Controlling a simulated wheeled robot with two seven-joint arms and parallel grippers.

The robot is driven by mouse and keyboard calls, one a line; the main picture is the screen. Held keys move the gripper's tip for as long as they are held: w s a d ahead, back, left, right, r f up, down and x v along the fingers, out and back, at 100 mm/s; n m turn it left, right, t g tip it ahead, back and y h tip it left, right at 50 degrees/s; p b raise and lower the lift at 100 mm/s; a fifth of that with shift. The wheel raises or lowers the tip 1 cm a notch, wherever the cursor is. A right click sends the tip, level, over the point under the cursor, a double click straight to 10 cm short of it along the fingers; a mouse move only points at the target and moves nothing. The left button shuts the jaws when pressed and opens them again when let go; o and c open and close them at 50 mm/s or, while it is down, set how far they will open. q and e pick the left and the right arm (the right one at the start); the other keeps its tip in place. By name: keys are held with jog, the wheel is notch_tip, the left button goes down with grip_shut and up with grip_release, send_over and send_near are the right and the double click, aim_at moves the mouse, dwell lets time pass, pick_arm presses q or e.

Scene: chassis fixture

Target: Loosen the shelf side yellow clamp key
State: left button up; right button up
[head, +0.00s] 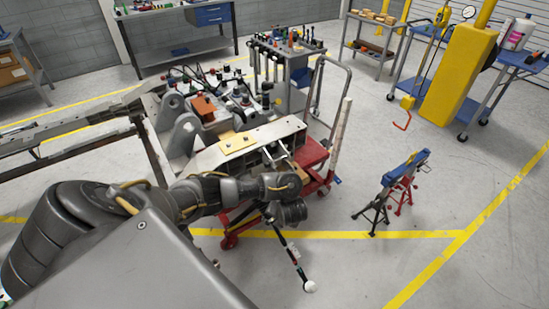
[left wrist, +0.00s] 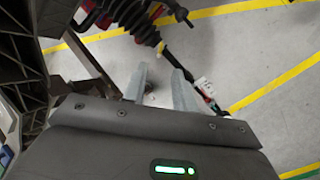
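My left arm comes in from the left in the head view and reaches the near side of the chassis fixture. My left gripper (head: 281,157) is beside the front face of a pale beam (head: 205,160) there. In the left wrist view its two grey fingers (left wrist: 160,88) stand apart, with a small dark part visible between them; I see nothing clamped. A flat yellow piece (head: 238,142) lies on top of the beam, left of the gripper. I cannot clearly make out the yellow clamp key. My right gripper is not in view.
A red cart (head: 312,156) stands under the fixture. A banded rod with a white end (head: 310,286) hangs below my wrist.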

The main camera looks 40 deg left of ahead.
pick_arm(q)
jog(key=b+x, duration=0.6)
jog(key=x, duration=0.2)
jog(key=shift+f+b, duration=0.2)
jog(key=shift+b, duration=0.1)
jog(key=shift+w+a+f, duration=0.2)
jog(key=shift+a+f, duration=0.05)
jog(key=shift+f, duration=0.15)
grip_shut()
